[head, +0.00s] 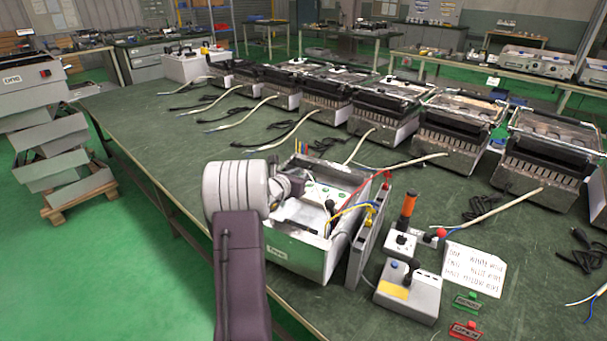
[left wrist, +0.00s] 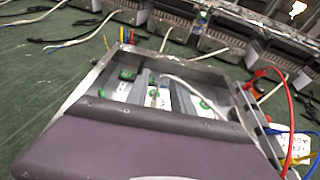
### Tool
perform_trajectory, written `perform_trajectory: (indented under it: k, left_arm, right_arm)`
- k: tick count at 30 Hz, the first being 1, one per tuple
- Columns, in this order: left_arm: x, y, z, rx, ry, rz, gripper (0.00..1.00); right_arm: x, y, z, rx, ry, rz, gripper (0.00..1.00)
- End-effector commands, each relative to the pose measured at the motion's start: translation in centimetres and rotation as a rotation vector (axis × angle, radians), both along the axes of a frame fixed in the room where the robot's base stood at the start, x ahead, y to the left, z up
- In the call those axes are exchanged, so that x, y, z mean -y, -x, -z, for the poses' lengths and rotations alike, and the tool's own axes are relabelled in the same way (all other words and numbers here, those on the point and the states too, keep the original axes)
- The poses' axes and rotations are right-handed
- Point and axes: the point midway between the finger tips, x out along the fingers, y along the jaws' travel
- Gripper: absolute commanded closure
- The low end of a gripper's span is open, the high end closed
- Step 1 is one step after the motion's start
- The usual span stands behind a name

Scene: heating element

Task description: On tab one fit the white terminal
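An open metal heating unit (head: 300,258) stands on the green bench. In the left wrist view its open box (left wrist: 75,97) shows white parts with green spots (left wrist: 207,103) inside, and a pale lead (left wrist: 190,88) curving across them. I cannot tell which part is tab one or the white terminal. My left gripper (head: 293,188) is over the left side of the box. My right gripper is not in view.
Red, blue and yellow wires (head: 370,205) rise at the box's right side. Several similar heating units (head: 455,130) with loose cables line the back of the bench.

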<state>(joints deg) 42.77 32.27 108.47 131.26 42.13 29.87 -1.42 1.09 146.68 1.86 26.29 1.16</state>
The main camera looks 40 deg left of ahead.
Motion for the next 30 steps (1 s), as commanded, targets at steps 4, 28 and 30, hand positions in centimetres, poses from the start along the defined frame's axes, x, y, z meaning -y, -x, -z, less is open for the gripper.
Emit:
perform_trajectory:
  k: [4, 28, 30]
  left_arm:
    - [0.5, 3.3, -1.2, 0.001, 0.000, -0.004, 0.72]
    - [1.3, 7.0, -2.2, 0.000, 0.000, 0.000, 0.72]
    - [1.3, 7.0, -2.2, 0.000, 0.000, 0.000, 0.72]
  right_arm:
    - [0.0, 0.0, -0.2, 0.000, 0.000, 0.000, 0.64]
    - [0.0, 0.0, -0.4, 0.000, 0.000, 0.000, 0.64]
    - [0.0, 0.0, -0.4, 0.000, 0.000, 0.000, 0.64]
